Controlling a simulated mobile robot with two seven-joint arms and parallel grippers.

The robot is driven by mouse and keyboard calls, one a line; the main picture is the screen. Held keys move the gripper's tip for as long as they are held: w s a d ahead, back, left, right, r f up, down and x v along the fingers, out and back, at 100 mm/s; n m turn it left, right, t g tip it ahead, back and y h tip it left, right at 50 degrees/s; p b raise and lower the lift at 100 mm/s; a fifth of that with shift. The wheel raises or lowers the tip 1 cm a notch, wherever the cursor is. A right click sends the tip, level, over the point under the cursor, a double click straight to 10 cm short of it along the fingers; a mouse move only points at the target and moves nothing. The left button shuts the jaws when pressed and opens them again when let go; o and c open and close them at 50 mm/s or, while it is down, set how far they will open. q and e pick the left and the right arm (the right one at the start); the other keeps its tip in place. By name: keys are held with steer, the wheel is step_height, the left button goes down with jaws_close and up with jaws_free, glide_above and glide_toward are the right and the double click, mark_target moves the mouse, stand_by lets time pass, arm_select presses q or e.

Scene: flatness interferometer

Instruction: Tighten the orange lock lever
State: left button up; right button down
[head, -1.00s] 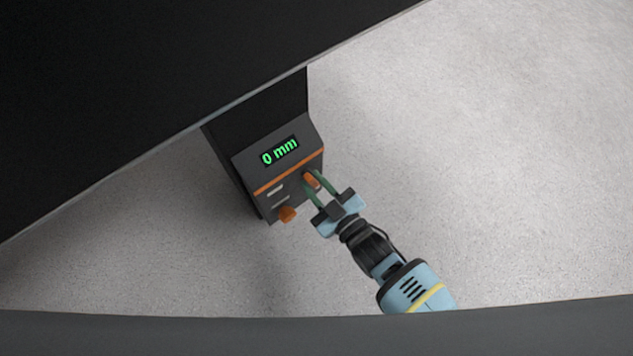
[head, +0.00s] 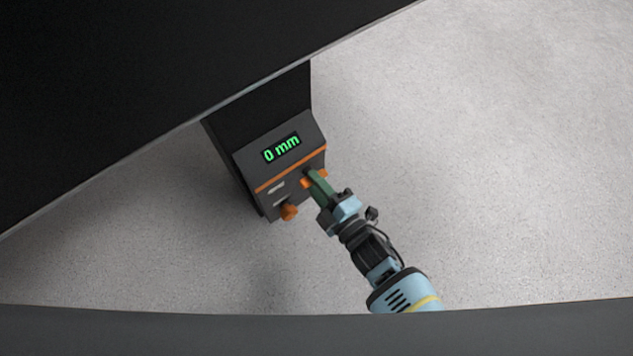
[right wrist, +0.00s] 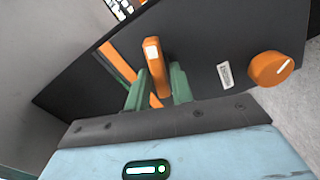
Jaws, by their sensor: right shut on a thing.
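The orange lock lever (head: 306,183) is on the front panel of the dark instrument box, with orange showing on both sides of my fingers. My right gripper (head: 317,180) is shut on it, its green fingers reaching the panel from the lower right. In the right wrist view, the lever (right wrist: 155,65) stands between the two green fingers (right wrist: 160,85), with a pale mark near its top end. My fingers hide part of the lever in the head view. My left gripper is not in view.
The dark instrument box (head: 250,160) has a display (head: 281,148) reading 0 mm and an orange stripe. A round orange knob (head: 289,212) sits left of the lever; it also shows in the right wrist view (right wrist: 270,68). Grey floor (head: 470,160) is clear to the right.

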steer(key=shift+f+n+b, duration=0.15)
steer(key=shift+n+b, duration=0.2)
steer(key=shift+n, duration=1.15)
steer(key=c, duration=1.4)
jaws_free()
steer(key=p+v, duration=0.2)
steer(key=v, duration=0.6)
steer(key=shift+p, duration=0.3)
